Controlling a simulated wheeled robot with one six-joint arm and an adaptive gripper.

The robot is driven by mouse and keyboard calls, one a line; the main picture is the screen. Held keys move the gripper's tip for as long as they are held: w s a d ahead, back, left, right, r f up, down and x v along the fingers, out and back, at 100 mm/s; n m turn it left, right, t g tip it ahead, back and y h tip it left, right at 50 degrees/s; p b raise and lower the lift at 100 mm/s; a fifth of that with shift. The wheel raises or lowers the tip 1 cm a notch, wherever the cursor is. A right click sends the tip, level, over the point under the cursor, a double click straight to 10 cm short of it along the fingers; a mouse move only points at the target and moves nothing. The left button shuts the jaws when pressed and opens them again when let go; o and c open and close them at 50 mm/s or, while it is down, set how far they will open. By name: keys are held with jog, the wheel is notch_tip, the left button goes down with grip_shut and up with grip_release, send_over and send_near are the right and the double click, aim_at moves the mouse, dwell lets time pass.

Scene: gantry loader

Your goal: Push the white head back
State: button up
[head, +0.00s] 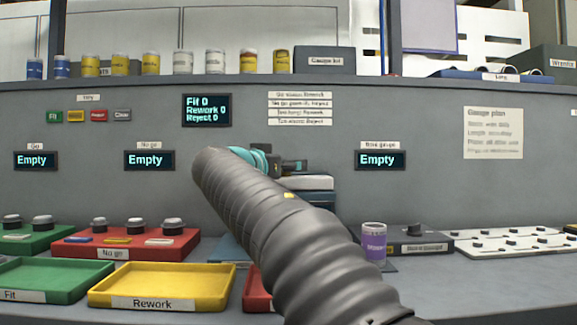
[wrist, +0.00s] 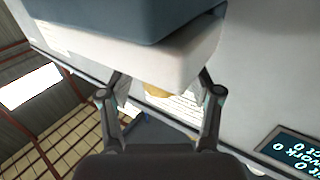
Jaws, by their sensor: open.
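The white head (head: 305,182) is a pale block on a dark blue-grey body, partly hidden behind my arm in the head view. In the wrist view the white head (wrist: 130,55) fills the upper middle, with the dark blue body beyond it. My gripper (wrist: 163,86) is open, its two fingers apart at the near edge of the white head. I cannot tell whether the fingertips touch it. A small yellow-brown patch (wrist: 155,89) shows between the fingers. In the head view my gripper (head: 293,165) is small and mostly hidden by my arm.
A yellow Rework tray (head: 165,305), a green Fit tray (head: 45,294) and a red No go block (head: 125,255) lie at left. A purple-labelled can (head: 374,246) stands right of my arm, near a dark box (head: 410,233). Several cans line the shelf above.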

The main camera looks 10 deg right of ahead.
jog(key=v, duration=1.1)
jog(key=shift+s+a, duration=0.25)
jog(key=shift+a, duration=0.05)
